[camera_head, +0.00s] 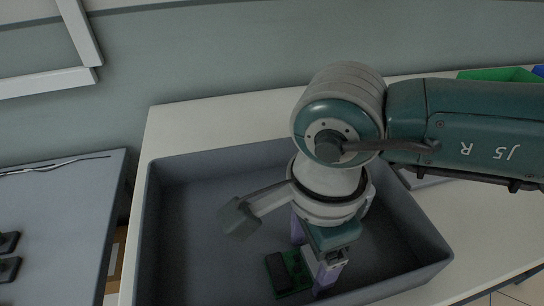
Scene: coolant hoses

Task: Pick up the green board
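The green board (284,276) lies low in the grey bin, near the front middle of the picture. It carries a dark block on its left part, and its right end is partly hidden by my gripper. My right gripper (312,262) points down into the bin at the board's right end. Its two purple fingers stand apart, one farther back and one nearer. Their tips are partly hidden, and I cannot tell whether they touch the board. My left gripper is not in view.
The grey bin (152,225) has raised walls around the board and stands on a white table (200,122). A grey surface (55,215) with dark parts is at left. A green container (500,74) and a blue one (539,71) are at the far right.

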